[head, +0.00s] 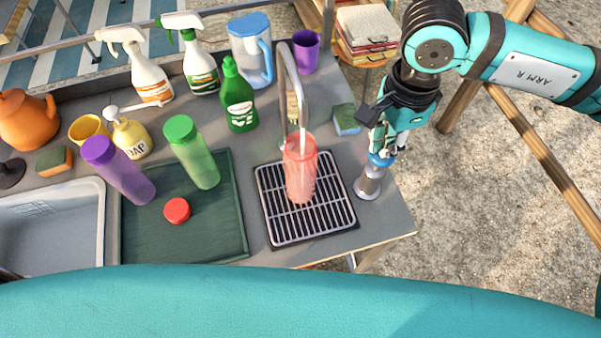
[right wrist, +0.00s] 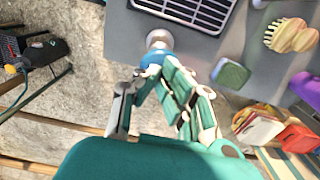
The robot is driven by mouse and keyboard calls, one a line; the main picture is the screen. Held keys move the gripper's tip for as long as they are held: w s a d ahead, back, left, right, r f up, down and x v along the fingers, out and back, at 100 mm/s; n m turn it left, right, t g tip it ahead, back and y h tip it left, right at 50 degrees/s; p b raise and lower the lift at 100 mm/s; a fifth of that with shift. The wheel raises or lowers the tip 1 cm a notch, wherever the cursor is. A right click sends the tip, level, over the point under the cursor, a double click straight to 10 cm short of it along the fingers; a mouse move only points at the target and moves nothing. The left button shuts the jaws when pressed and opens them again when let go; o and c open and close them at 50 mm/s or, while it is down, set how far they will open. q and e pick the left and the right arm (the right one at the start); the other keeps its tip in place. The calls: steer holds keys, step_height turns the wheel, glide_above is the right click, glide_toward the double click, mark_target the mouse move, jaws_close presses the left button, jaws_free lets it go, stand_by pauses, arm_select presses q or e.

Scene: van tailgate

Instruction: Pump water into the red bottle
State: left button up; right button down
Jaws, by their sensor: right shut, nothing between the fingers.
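The red bottle (head: 300,172) is translucent, has no cap on and stands upright on the black drain grate (head: 262,220). The curved metal tap (head: 290,62) arches over it, its spout end at the bottle's mouth. A red cap (head: 177,210) lies on the green mat. The pump (head: 369,184), a short silver cylinder with a blue top, stands at the counter's right edge. My right gripper (head: 385,150) is directly above the pump, fingers shut with nothing between them, touching or nearly touching the blue top. The right wrist view shows the pump (right wrist: 158,42) just beyond the fingertips. My left gripper is not in view.
Purple (head: 119,170) and green (head: 193,152) bottles stand on the green mat (head: 215,225). A sponge (head: 346,120) and a brush (head: 292,108) lie behind the grate. Spray bottles, a jug (head: 251,50) and a soap dispenser (head: 131,138) line the back. A sink (head: 50,228) is left.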

steer(key=shift+f+b, duration=1)
steer(key=shift+f, duration=0.15)
steer(key=shift+r+p, duration=0.35)
steer(key=shift+r, duration=0.15)
steer(key=shift+r+p, duration=0.8)
steer(key=shift+r, duration=1.35)
